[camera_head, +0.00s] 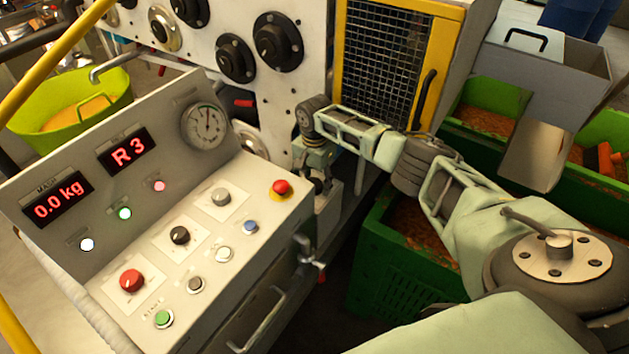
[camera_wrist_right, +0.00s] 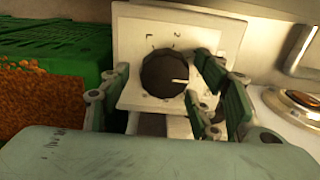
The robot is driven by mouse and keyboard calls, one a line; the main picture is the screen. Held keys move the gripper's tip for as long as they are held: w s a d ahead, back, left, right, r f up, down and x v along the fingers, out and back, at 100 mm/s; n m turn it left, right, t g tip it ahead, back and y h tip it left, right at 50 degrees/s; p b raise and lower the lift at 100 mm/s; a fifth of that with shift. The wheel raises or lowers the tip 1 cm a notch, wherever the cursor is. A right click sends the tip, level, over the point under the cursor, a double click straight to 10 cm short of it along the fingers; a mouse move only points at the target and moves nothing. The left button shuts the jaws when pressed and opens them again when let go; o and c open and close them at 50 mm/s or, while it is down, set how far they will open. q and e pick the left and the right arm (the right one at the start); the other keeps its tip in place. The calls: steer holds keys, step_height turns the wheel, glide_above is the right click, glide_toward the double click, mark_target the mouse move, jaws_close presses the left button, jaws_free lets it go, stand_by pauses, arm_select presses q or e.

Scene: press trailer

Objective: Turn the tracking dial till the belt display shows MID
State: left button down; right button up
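In the right wrist view, the tracking dial (camera_wrist_right: 163,76) is a round dark knob on a white marked plate (camera_wrist_right: 232,38). Its pale pointer line points to the right. My right gripper (camera_wrist_right: 163,68) is open, with fingers on both sides of the dial. The left finger stands apart from the knob; I cannot tell whether the right fingers touch it. In the head view my right gripper (camera_head: 318,184) points down just right of the console and hides the dial. My left gripper is not in view.
The console (camera_head: 262,205) carries several knobs, buttons and a round gauge (camera_head: 205,125). A second display (camera_head: 57,197) reads 0.0 kg. A lever with a red tip (camera_head: 312,262) sticks out at its right side. Green crates (camera_head: 415,270) stand below my right arm.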

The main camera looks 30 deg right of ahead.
steer(key=c, duration=1)
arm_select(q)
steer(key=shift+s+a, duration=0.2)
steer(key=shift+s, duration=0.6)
